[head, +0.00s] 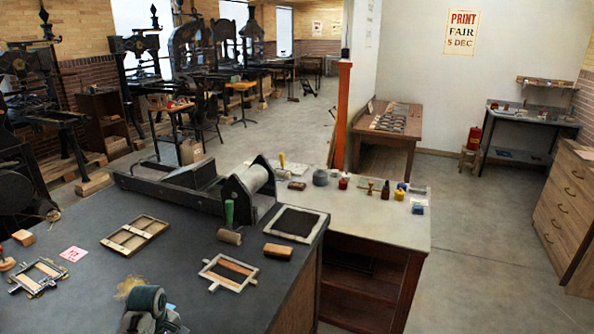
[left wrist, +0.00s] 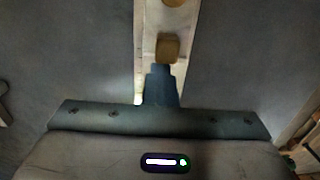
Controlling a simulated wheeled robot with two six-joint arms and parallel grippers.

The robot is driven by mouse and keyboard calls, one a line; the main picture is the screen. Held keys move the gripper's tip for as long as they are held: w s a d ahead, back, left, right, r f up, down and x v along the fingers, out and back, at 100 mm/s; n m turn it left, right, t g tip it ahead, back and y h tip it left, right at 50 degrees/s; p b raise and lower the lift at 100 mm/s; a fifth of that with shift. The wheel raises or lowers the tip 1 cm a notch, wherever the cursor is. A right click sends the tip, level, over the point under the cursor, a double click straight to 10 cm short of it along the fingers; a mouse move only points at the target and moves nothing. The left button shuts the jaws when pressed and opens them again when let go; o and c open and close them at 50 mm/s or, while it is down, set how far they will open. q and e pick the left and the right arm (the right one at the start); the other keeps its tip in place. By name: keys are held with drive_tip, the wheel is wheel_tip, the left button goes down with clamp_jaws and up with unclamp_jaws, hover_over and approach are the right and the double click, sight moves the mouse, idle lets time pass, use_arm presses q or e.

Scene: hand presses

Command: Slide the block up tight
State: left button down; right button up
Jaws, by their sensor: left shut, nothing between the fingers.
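My left gripper (left wrist: 161,72) is shut and empty in the left wrist view. Its fingers point up the picture along a pale strip (left wrist: 183,20). A small tan wooden block (left wrist: 167,48) lies on this strip just beyond the fingertips; whether they touch it I cannot tell. In the head view several blocks lie on the dark bench: a brown block (head: 278,250) near the right edge and a tan block (head: 24,237) at far left. Two small frames, one in front (head: 228,271) and one at left (head: 38,276), hold wooden strips. My right gripper is not in view.
A teal-grey rounded thing (head: 145,302) at the bottom edge of the head view may be part of my arm. A wooden tray (head: 135,235), a green-handled roller (head: 229,236), a black pad (head: 292,223) and a proof press (head: 248,190) are on the dark bench (head: 185,270).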

use_arm(q)
drive_tip(key=shift+s+d, duration=0.45)
drive_tip(key=shift+d, duration=0.5)
drive_tip(key=shift+s+d, duration=0.45)
drive_tip(key=shift+d, duration=0.45)
drive_tip(key=shift+s+d, duration=0.45)
drive_tip(key=shift+d, duration=0.5)
drive_tip(key=c, duration=1.2)
unclamp_jaws()
drive_tip(key=shift+c, duration=0.2)
